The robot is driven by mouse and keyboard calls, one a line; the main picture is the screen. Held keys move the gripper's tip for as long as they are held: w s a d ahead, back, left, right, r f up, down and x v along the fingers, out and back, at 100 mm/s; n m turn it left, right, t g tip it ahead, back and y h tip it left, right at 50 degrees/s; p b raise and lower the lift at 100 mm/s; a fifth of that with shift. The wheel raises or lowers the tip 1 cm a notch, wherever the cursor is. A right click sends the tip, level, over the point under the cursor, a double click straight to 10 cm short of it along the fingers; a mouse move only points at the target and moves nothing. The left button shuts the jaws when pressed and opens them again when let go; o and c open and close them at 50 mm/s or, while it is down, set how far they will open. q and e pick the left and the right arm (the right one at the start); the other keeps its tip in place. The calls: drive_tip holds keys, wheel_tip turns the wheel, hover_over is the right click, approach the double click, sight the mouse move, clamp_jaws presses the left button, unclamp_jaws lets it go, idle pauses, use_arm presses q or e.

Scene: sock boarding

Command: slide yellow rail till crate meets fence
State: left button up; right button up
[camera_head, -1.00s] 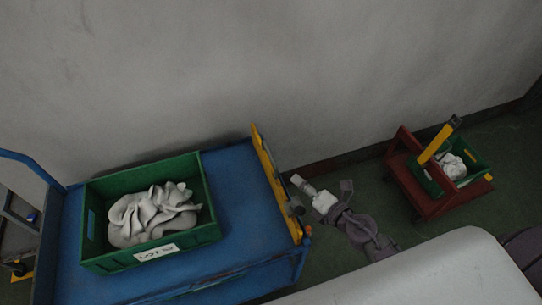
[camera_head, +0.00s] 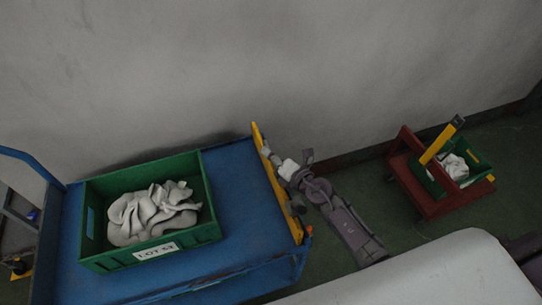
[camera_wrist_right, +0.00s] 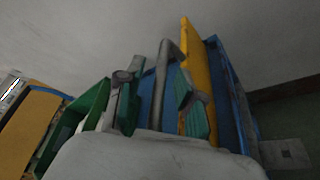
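The green crate (camera_head: 150,256) stands on the blue cart deck (camera_head: 240,190), with grey-white fabric (camera_head: 152,212) heaped inside. The yellow rail (camera_head: 279,187) runs along the cart's right end, with bare deck between it and the crate. My right gripper (camera_head: 271,158) is at the rail's right side, near its upper half. In the right wrist view, its two teal-padded fingers (camera_wrist_right: 164,110) are apart with nothing clearly between them. The yellow rail (camera_wrist_right: 193,45) shows behind the right-hand finger; I cannot tell if they touch. No separate fence is clear. My left gripper is not in view.
A red stand (camera_head: 430,203) at the right bears a smaller green crate (camera_head: 479,164) and a yellow upright piece (camera_head: 440,142). The grey wall (camera_head: 300,70) is behind the cart.

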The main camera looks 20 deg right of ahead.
drive_tip(key=shift+w, duration=0.2)
clamp_jaws()
idle(0.3)
drive_tip(key=shift+a, duration=0.1)
